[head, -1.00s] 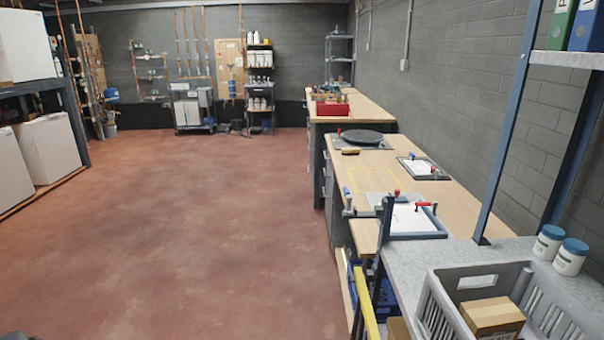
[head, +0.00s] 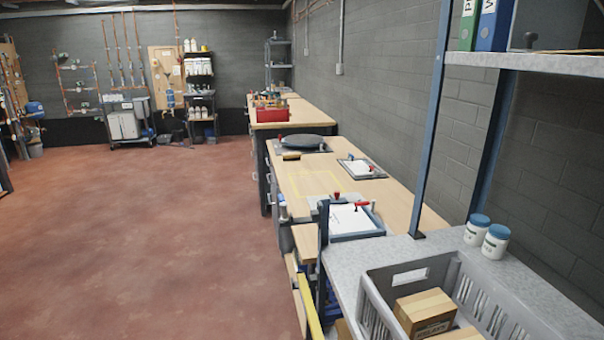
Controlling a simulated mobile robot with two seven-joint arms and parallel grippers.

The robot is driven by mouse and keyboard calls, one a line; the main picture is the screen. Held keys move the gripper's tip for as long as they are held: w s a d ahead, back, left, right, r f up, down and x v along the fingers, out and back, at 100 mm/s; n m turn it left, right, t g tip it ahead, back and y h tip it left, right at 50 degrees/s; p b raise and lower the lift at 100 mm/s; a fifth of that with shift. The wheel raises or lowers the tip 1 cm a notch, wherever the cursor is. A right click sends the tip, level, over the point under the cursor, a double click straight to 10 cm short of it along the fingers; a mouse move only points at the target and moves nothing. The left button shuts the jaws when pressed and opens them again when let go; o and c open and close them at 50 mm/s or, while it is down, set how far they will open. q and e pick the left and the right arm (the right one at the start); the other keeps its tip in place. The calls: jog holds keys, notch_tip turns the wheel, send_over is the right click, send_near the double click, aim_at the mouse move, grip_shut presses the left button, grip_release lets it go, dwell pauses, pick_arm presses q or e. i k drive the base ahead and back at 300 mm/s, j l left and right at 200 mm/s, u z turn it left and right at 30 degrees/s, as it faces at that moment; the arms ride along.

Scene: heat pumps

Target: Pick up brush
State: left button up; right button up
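A small brush-like item (head: 291,156), dark with a tan part, lies on the wooden workbench (head: 405,204) near its left edge. It is just in front of a round dark disc (head: 303,141) on a flat plate. It is small and far off, so its bristles cannot be made out. Neither of my grippers is in the head view.
On the bench are two clamped trays with white sheets (head: 361,169) (head: 349,218). A red toolbox (head: 271,114) stands behind. At the near right, a grey shelf holds a grey crate (head: 380,305) and two white jars (head: 495,242). The red floor (head: 150,240) at left is clear.

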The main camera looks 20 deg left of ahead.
aim_at(286, 157)
jog(key=j+z, duration=0.1)
jog(key=z, duration=0.8)
jog(key=k+j+z, duration=0.1)
jog(key=z, duration=0.75)
jog(key=k+j+z, duration=0.1)
jog(key=z, duration=0.8)
jog(key=k+z, duration=0.1)
jog(key=z, duration=0.3)
jog(key=k+j+z, duration=0.2)
jog(key=z, duration=0.2)
jog(key=k+j+z, duration=0.2)
jog(key=z, duration=0.25)
jog(key=k+z, duration=0.6)
jog(key=z, duration=0.25)
jog(key=k+j+z, duration=0.1)
jog(key=k+z, duration=0.3)
jog(key=k, duration=1.75)
jog(key=k+l+z, duration=0.1)
jog(key=k, duration=0.6)
jog(key=k+z, duration=0.35)
jog(key=k+l+z, duration=0.15)
jog(key=k+z, duration=0.25)
jog(key=k+l+z, duration=0.15)
jog(key=z, duration=0.2)
jog(key=k+u, duration=0.25)
jog(key=j+u, duration=0.25)
jog(key=k+l, duration=0.05)
jog(key=l, duration=0.05)
